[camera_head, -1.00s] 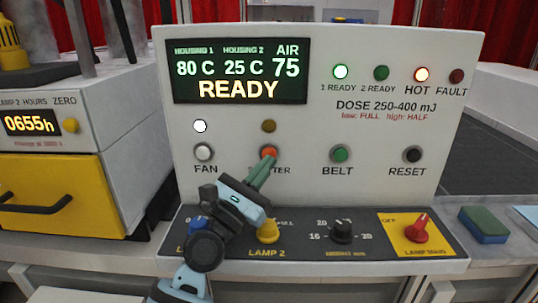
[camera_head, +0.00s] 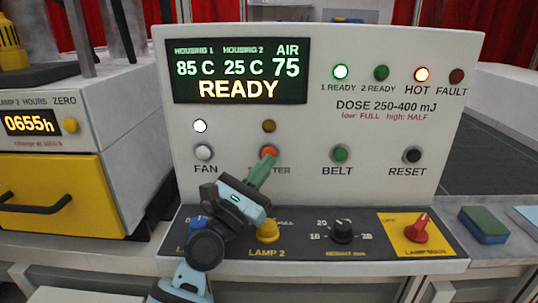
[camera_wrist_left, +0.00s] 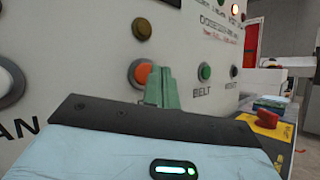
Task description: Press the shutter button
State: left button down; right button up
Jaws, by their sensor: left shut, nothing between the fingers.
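The shutter button (camera_head: 268,152) is an orange-red round button on the white control panel, with its label partly hidden by my gripper. It also shows in the left wrist view (camera_wrist_left: 143,73), just left of the fingers. My left gripper (camera_head: 262,166) is shut and empty, its green fingers pointing up at the panel. The fingertips lie at the button's lower edge in the head view; I cannot tell whether they touch it. The fingers show in the left wrist view (camera_wrist_left: 160,86). The amber lamp (camera_head: 268,126) above the button is dark. My right gripper is not in view.
The display (camera_head: 240,72) reads READY, 85 C, 25 C and 75. The white fan button (camera_head: 204,152), green belt button (camera_head: 340,153) and black reset button (camera_head: 412,154) share the row. The lower ledge holds the yellow lamp 2 knob (camera_head: 267,232), black knob (camera_head: 341,231) and red switch (camera_head: 419,228).

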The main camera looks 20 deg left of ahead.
pick_arm(q)
jog(key=shift+w+a, duration=0.1)
jog(key=shift+w, duration=0.25)
jog(key=shift+w+a, duration=0.1)
jog(key=shift+w, duration=0.25)
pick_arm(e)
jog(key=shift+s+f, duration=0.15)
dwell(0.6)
pick_arm(q)
jog(key=shift+s, duration=0.1)
jog(key=shift+s+d, duration=0.25)
jog(key=shift+s, duration=0.45)
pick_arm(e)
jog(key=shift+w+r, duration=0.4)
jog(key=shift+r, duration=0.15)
